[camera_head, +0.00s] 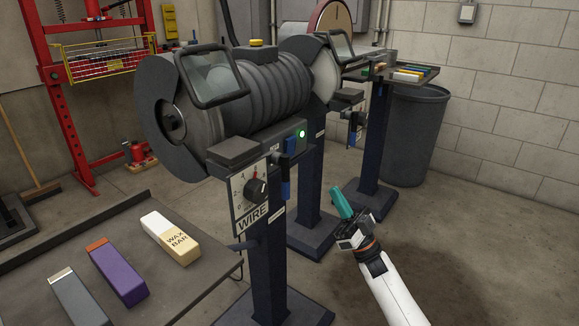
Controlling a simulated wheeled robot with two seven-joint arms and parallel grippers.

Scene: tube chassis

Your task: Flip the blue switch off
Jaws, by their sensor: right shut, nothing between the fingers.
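A small blue switch (290,147) sits on the front of the nearest grinder's base, beside a lit green lamp (301,133). It is too small to tell its exact position. My right gripper (342,203), with teal fingers, is shut and empty. In the picture it is below and to the right of the switch, clear of the machine. My left gripper is not in view.
The grinder (200,100) with its clear shield stands on a dark blue pedestal (268,260). A dial panel marked WIRE (252,195) hangs in front. A tray (195,290) with several bars is at lower left. Open floor lies at right.

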